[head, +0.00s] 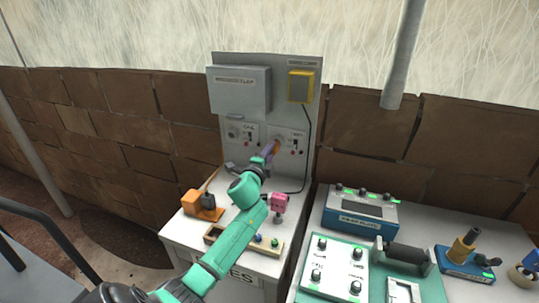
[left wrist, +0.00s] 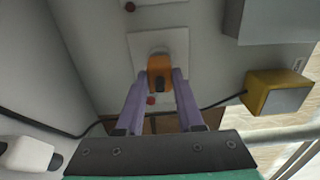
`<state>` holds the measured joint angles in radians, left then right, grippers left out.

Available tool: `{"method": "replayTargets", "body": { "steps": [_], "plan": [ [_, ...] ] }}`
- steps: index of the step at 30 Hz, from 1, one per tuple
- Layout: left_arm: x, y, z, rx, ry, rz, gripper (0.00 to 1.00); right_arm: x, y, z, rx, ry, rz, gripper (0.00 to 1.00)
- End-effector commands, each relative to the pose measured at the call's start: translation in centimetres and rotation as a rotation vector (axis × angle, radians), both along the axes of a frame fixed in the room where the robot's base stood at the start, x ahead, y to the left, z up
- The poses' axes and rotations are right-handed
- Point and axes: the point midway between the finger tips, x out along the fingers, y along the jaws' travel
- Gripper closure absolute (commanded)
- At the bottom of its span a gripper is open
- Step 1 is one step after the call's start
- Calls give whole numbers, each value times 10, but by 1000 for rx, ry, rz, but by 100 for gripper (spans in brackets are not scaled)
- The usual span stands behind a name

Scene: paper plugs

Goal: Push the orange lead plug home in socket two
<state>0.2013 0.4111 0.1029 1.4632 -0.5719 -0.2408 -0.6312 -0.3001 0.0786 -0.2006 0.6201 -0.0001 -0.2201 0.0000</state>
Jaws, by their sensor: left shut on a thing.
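The orange lead plug (head: 277,146) is at the right-hand socket on the upright grey panel, under the label that seems to read TWO. In the left wrist view the orange plug (left wrist: 159,68) sits between my purple fingers, against the white plate of socket two (left wrist: 165,43). My left gripper (head: 272,149) is shut on the plug, with one finger on each side of it (left wrist: 161,76). Whether the plug is fully seated I cannot tell. Socket one (head: 233,132) is to the left and looks empty. My right gripper is not in view.
A grey box (head: 240,90) and a yellow box (head: 301,86) with a black cable are above the sockets. Instruments (head: 360,210) fill the right bench.

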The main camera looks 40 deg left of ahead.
Motion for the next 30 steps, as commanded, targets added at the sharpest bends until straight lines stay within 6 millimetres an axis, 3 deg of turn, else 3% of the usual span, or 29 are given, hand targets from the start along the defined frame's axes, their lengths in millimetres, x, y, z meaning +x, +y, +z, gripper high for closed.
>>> {"method": "replayTargets", "body": {
  "steps": [6,7,9,20,30],
  "plan": [
    [2,1,0,0,0,0,100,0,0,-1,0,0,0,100],
    [2,1,0,0,0,0,56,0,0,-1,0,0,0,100],
    [2,1,0,0,0,0,29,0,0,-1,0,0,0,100],
    [0,0,0,-1,1,0,29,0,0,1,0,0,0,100],
    [-24,-8,1,-2,2,0,29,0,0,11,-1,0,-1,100]
  ]
}}
